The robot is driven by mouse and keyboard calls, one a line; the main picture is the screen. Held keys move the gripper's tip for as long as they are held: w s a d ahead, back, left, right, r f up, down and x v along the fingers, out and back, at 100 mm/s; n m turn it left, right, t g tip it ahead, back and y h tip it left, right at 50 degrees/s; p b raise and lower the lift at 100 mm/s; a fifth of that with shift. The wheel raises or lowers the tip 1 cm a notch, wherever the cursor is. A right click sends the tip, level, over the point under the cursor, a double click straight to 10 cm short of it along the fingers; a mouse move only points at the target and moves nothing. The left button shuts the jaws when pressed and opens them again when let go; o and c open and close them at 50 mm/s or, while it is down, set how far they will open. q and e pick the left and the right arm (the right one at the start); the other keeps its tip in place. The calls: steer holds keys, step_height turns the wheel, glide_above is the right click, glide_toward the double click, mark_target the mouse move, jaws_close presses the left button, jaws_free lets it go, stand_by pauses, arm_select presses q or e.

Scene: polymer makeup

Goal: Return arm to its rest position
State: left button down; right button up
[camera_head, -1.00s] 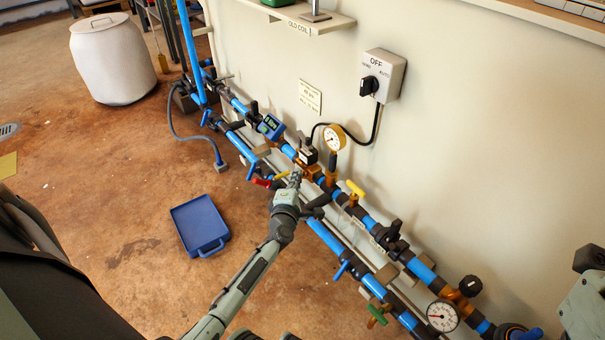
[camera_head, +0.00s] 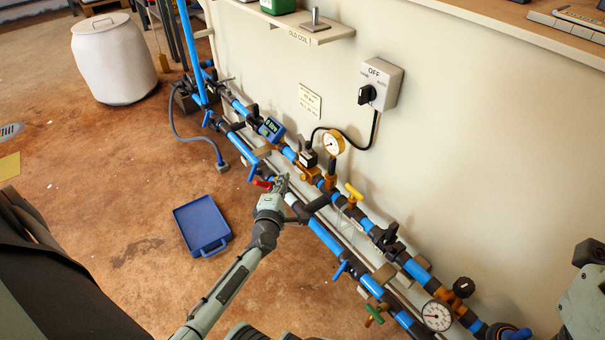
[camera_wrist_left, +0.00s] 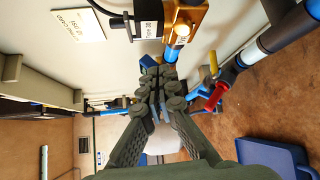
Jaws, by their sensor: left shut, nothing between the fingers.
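My left gripper (camera_head: 281,183) is in front of the lower blue pipe run, its arm coming up from the bottom of the head view. In the left wrist view its fingers (camera_wrist_left: 157,88) are together, with nothing between them. A red-handled valve (camera_head: 262,184) is just left of the fingers in the head view. The red handle (camera_wrist_left: 215,97) also shows right of the fingers in the wrist view. I cannot tell whether the gripper touches the pipes. My right gripper's fingers are not in view.
A pressure gauge (camera_head: 333,142), a yellow-handled valve (camera_head: 354,191) and a green-handled valve (camera_head: 373,315) stick out from the pipes. A blue tray (camera_head: 202,226) lies on the open floor at left. A switch box (camera_head: 381,82) is on the wall.

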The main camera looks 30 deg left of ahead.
arm_select(q)
steer(key=shift+s+a+r, duration=0.15)
steer(key=shift+s+r, duration=0.1)
steer(key=shift+s, duration=0.1)
stand_by(0.3)
